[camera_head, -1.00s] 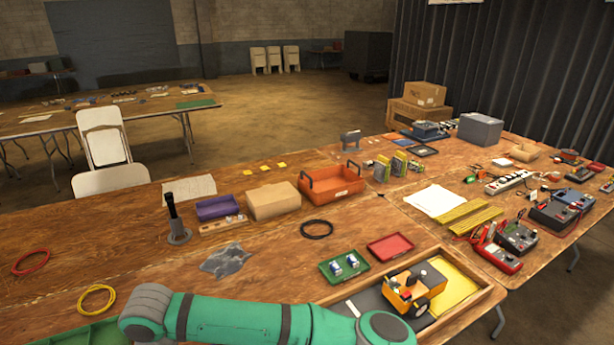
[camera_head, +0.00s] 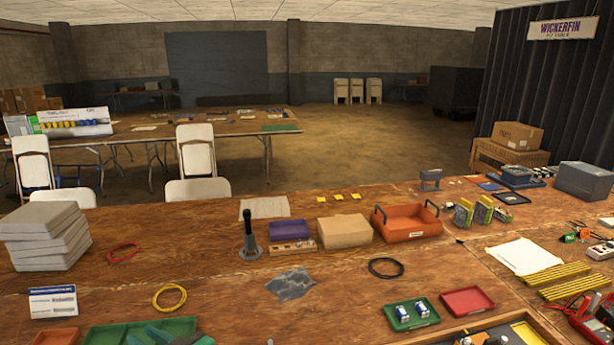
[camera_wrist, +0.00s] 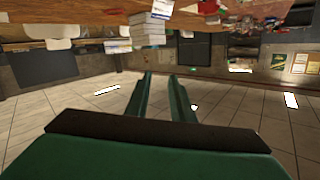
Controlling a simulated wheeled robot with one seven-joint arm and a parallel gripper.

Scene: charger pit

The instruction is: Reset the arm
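My gripper (camera_wrist: 161,76) shows in the wrist view as two dark green fingers. In the head view only a small green part of my arm (camera_head: 170,338) shows at the bottom edge, in front of a green tray (camera_head: 105,333).
The wooden table (camera_head: 225,318) holds a grey stack (camera_head: 45,240), a standing card (camera_head: 53,301), a black upright tool (camera_head: 248,235), an orange toolbox (camera_head: 408,224), a cardboard box (camera_head: 345,231) and small green and red trays. Chairs (camera_head: 196,150) stand behind.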

